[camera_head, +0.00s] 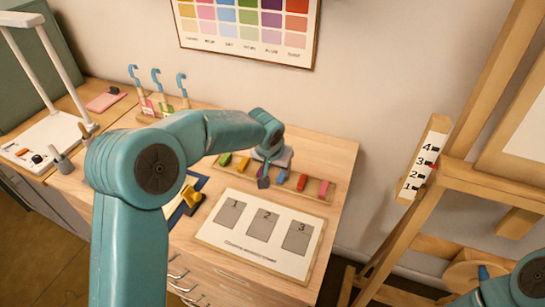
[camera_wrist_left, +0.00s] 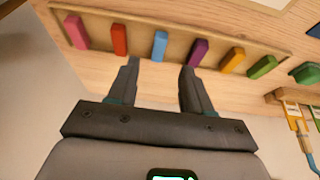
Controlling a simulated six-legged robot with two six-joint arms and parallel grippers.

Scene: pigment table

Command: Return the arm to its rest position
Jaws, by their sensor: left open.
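My left arm (camera_head: 160,150) reaches in from the left over the wooden table, bent at the elbow. My left gripper (camera_head: 264,178) points down over the tray (camera_head: 313,195) of coloured sticks. In the left wrist view the gripper (camera_wrist_left: 160,75) is open, with nothing between its fingers. The blue stick (camera_wrist_left: 160,46) and purple stick (camera_wrist_left: 198,52) lie in the tray just beyond the fingertips. The gripper partly hides the middle of the tray in the head view. My right gripper is out of view; only part of my right arm (camera_head: 520,285) shows at bottom right.
A white board (camera_head: 215,240) with grey slots numbered 1 to 3 lies in front of the tray. A yellow object (camera_head: 191,196) sits left of it. Blue-hooked items (camera_head: 157,82) stand at the back. A wooden easel (camera_head: 480,100) with a numbered strip (camera_head: 424,160) stands right.

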